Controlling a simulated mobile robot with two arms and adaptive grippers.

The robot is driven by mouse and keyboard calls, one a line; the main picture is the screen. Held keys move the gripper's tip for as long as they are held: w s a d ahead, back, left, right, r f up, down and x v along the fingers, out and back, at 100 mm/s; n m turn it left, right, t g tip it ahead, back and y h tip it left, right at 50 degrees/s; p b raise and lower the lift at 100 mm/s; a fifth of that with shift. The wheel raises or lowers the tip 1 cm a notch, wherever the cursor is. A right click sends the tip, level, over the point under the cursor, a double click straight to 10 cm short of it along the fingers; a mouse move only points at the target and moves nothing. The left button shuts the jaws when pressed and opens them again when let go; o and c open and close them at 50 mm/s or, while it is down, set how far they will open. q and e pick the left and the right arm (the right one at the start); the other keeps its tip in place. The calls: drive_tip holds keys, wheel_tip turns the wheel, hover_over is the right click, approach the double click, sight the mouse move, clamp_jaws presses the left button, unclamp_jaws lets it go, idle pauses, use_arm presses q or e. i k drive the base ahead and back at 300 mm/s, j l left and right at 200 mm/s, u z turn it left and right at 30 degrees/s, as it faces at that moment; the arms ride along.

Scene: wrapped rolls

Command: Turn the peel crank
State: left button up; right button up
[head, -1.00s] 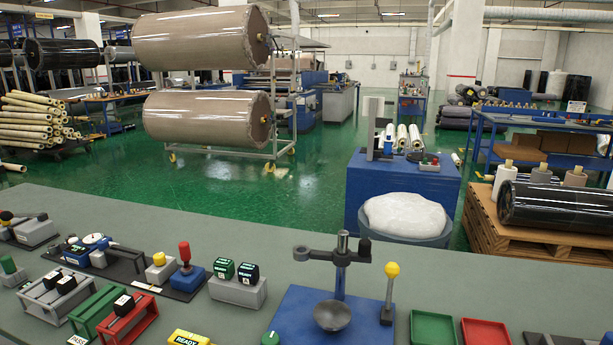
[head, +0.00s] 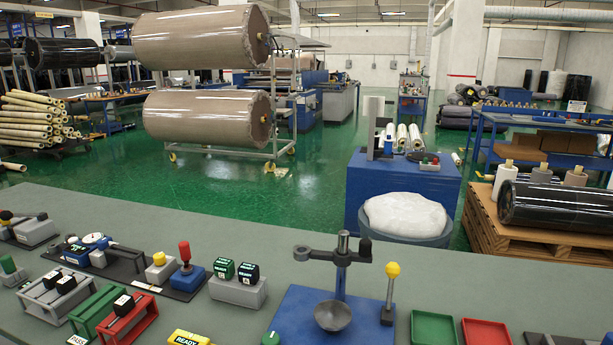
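No part in view carries a readable peel label, so I cannot tell for sure which one is the peel crank. A grey block with a black-knobbed arm (head: 33,226) stands at the far left of the grey-green bench. Beside it, a blue and grey fixture with a round dial (head: 95,240) and an arm sits on a dark base. A blue stand (head: 342,255) at front centre has a post, a black-knobbed crossbar and a grey bowl. A yellow-knobbed lever (head: 391,285) stands upright on its right. Neither of my grippers is in view.
A red-knobbed lever (head: 185,258), green and black READY blocks (head: 236,272), and red and green frames (head: 129,320) crowd the left front. A green tray (head: 433,328) and a red tray (head: 486,332) lie at front right. The bench's back strip is clear.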

sight(184, 246)
drive_tip(key=j+z, duration=0.1)
drive_tip(key=j, duration=0.85)
drive_tip(key=j+z, duration=0.2)
drive_tip(key=j, duration=0.3)
drive_tip(key=j+z, duration=0.15)
drive_tip(key=j, duration=0.35)
drive_tip(key=j+z, duration=0.2)
drive_tip(key=j, duration=0.3)
drive_tip(key=j+z, duration=0.15)
drive_tip(key=j, duration=0.35)
drive_tip(key=j+z, duration=0.2)
drive_tip(key=j, duration=0.25)
drive_tip(key=k+j+z, duration=0.15)
drive_tip(key=j, duration=0.35)
drive_tip(key=k+j+z, duration=0.2)
drive_tip(key=j, duration=0.25)
drive_tip(key=k+j+z, duration=0.15)
drive_tip(key=j, duration=0.3)
